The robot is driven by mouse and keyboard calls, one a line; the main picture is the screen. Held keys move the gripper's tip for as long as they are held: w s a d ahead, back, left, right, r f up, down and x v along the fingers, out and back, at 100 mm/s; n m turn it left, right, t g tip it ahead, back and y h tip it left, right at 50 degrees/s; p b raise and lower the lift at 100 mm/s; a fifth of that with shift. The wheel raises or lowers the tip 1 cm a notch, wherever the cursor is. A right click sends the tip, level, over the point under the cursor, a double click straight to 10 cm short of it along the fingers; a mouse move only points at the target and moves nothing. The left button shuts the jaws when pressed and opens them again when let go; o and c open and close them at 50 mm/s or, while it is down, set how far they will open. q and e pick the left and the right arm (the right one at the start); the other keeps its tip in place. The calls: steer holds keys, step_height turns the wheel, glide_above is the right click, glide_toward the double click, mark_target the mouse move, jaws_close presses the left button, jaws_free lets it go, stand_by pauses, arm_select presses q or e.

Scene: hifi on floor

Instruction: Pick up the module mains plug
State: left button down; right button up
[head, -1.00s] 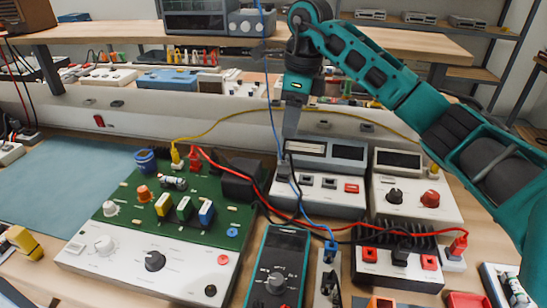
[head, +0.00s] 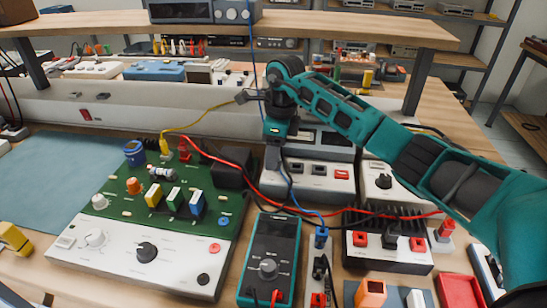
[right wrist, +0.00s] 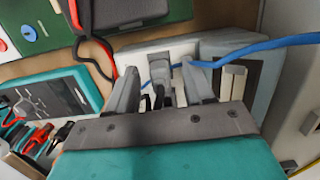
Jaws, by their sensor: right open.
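My right gripper (head: 273,158) hangs low over the white and grey bench instrument (head: 311,178), behind the multimeter. In the right wrist view the gripper (right wrist: 160,92) is open, its two grey fingers apart. A small grey piece (right wrist: 159,70) shows between the fingers; I cannot tell whether it is the module mains plug. A blue cable (right wrist: 255,46) runs right from beside it. In the head view a black plug (head: 320,267) and a blue plug (head: 321,238) sit in a narrow strip at the front. My left gripper is not in view.
A green circuit board (head: 120,184) with a white control panel lies at the left. A teal multimeter (head: 272,246) lies at the front. A black finned module (head: 385,221) stands right of the strip. Red, black and yellow leads cross the bench. The blue-grey mat (head: 50,185) is bare.

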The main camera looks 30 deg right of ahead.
steer(key=shift+c, duration=0.2)
jaws_close()
stand_by(0.3)
